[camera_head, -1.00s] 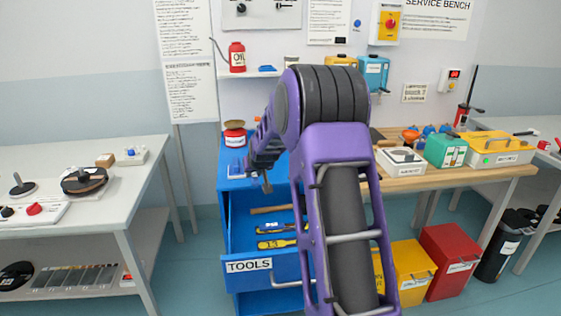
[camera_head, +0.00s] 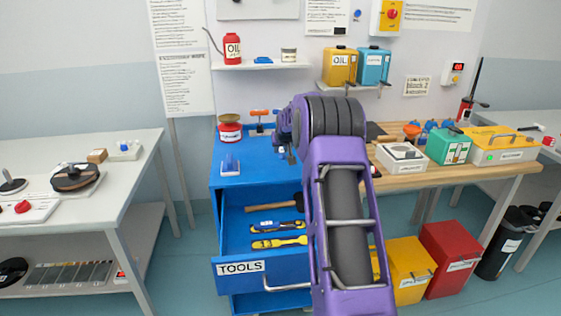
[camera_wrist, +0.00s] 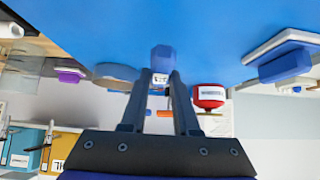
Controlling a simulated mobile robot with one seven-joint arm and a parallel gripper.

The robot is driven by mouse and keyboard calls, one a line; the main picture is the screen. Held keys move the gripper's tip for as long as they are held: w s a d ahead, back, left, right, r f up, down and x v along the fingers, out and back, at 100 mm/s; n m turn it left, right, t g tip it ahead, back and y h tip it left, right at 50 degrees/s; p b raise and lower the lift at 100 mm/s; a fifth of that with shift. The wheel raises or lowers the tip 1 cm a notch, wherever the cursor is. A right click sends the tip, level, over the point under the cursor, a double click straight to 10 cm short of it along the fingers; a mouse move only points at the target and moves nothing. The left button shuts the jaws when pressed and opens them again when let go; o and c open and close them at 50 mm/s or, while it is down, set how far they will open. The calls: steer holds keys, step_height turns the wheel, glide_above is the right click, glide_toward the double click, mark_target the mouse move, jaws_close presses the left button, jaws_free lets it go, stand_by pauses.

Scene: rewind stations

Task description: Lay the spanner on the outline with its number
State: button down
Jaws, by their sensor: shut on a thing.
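My gripper (camera_head: 291,155) is at the blue cabinet top, partly behind my own arm. In the wrist view my gripper (camera_wrist: 164,75) is shut on a small blue-ended thing (camera_wrist: 162,57) with a white, dark-marked patch. It is seen nearly end-on, so I cannot tell its full shape or read the mark. In the open drawer (camera_head: 240,265), a yellow spanner shape (camera_head: 279,243) lies in front of a blue-and-yellow one (camera_head: 277,227). I cannot tell which are tools and which are outlines, and their numbers are unreadable now.
A hammer (camera_head: 262,207) lies at the drawer's back. On the cabinet top stand a red tin (camera_head: 230,133), a blue-handled white block (camera_head: 230,165) and an orange-handled item (camera_head: 260,113). A wooden bench (camera_head: 400,181) with boxes adjoins on the right. The cabinet top's middle is clear.

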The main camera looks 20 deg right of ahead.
mark_target(281, 168)
steer(key=shift+f, duration=2.25)
steer(key=shift+f+b, duration=0.25)
steer(key=shift+b, duration=0.05)
steer(key=c, duration=0.7)
jaws_free()
steer(key=shift+o, duration=0.2)
steer(key=shift+r, duration=0.1)
